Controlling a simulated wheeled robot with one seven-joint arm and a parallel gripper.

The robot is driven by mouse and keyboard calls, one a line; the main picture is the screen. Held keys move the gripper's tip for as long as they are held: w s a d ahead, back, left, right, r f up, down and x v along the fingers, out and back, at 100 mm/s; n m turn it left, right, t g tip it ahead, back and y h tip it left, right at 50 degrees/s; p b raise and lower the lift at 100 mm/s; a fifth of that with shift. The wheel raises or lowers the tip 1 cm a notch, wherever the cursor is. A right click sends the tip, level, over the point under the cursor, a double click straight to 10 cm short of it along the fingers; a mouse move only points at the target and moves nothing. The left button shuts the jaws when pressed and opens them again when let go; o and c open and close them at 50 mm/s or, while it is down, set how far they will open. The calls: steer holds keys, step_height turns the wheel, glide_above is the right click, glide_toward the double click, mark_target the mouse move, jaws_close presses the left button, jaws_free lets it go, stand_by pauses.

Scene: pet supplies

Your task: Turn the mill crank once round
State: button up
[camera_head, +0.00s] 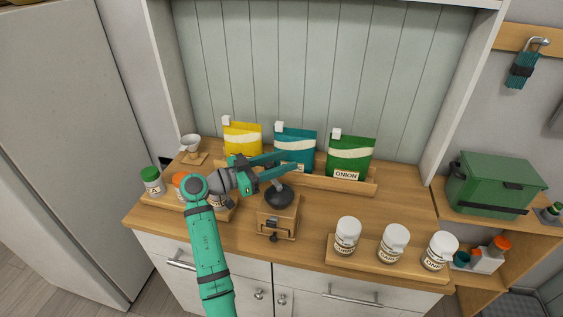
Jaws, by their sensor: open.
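The mill (277,217) is a wooden box with a dark domed top and a small front drawer. It stands on the middle of the wooden counter. A grey shaft rises from the dome, but I cannot make out the crank's arm or handle clearly. My gripper (290,161) is open, with teal fingers pointing right, above and just behind the mill's top. The fingers overlap the top of the shaft in this view. I cannot tell whether they touch any part of the crank. Nothing shows held between them.
Yellow (243,138), blue (296,144) and green (350,156) pouches stand in a wooden rack (317,182) behind the mill. White-lidded jars (395,243) stand on a board at right. More jars (152,181) and a small cup (190,144) are at left.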

steer(key=v, duration=1)
steer(key=shift+s+a, duration=0.2)
steer(key=shift+a, duration=0.1)
